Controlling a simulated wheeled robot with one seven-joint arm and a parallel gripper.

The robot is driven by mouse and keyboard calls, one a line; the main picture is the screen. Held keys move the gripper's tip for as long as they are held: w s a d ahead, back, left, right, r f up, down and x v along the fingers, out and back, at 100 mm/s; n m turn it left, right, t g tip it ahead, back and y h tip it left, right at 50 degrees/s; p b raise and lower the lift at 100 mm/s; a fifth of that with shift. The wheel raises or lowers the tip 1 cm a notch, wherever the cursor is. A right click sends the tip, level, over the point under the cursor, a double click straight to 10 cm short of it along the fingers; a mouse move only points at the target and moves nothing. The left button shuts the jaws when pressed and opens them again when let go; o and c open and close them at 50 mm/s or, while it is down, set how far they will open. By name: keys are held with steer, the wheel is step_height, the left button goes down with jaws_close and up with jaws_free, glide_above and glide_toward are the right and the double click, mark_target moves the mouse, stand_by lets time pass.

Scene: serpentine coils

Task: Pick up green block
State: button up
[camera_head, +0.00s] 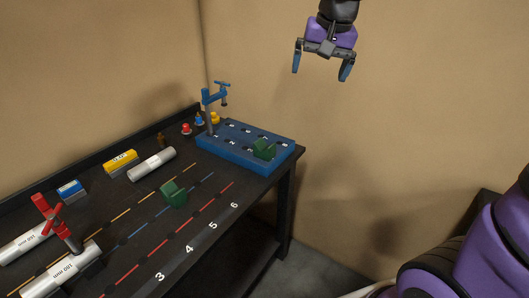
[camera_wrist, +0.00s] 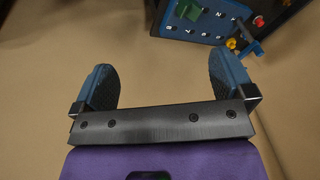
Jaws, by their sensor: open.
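A green block (camera_head: 173,193) stands on the dark workbench among the coloured dashed lines. A second green block (camera_head: 264,149) sits on the blue board (camera_head: 225,158) at the bench's far right end. In the wrist view a green block (camera_wrist: 188,10) shows at the top edge on the blue board (camera_wrist: 171,27), partly cut off. My gripper (camera_head: 321,74) is open and empty, high in the air to the right of the bench and above it. Its two blue fingers also show apart in the wrist view (camera_wrist: 165,85). Nothing is between them.
A blue clamp (camera_head: 212,100) rises at the board's back left corner. A red clamp (camera_head: 55,222) stands at a white cylinder (camera_head: 64,272). Another white cylinder (camera_head: 152,164), a yellow box (camera_head: 120,162) and a blue box (camera_head: 71,191) line the back. Small coloured pieces (camera_head: 186,129) stand near the board.

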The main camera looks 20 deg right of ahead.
steer(key=w+a+f+m+g, duration=0.1)
steer(key=w+f+m, duration=0.1)
steer(key=w+f, duration=0.45)
steer(key=w+a+f+m+g, duration=0.1)
steer(key=w+f, duration=0.3)
steer(key=w, duration=0.5)
steer(key=m+g, duration=0.1)
steer(key=m, duration=0.2)
glide_above(264, 149)
steer(key=shift+h, duration=0.3)
steer(key=f, duration=2.1)
steer(key=shift+w+d+f, duration=0.1)
steer(key=shift+w+d, duration=0.05)
steer(key=shift+w, duration=0.2)
steer(key=shift+s+f, duration=0.15)
steer(key=shift+f, duration=1.2)
steer(key=shift+s+f, duration=0.15)
steer(key=shift+f, duration=1.15)
steer(key=shift+c, duration=0.5)
steer(key=shift+r, duration=0.1)
steer(key=c, duration=1.2)
